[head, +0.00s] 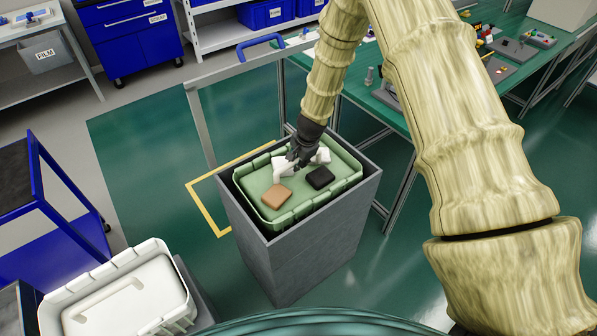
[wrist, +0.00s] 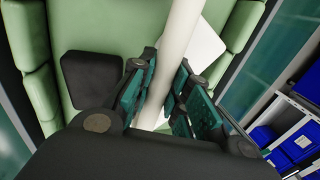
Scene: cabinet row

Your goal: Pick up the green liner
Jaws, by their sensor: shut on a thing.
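The green liner (head: 318,206) is a shallow tray with a ribbed rim, sitting in the mouth of a tall grey bin (head: 298,253). My gripper (head: 299,158) reaches down into the liner from above. In the wrist view my gripper (wrist: 164,98) is shut on a pale white bar (wrist: 182,25) that runs between its fingers. I cannot tell how the bar joins the liner. A brown block (head: 275,196) and a black block (head: 320,178) lie on the liner floor; the black block also shows in the wrist view (wrist: 92,78). White pieces (head: 283,166) are partly hidden by my gripper.
A white liner (head: 120,295) with a raised handle stands at the lower left. A blue cart (head: 50,195) is at the left. A yellow floor outline (head: 207,205) borders the bin. A green workbench (head: 395,118) stands close behind and right. Open green floor lies left of the bin.

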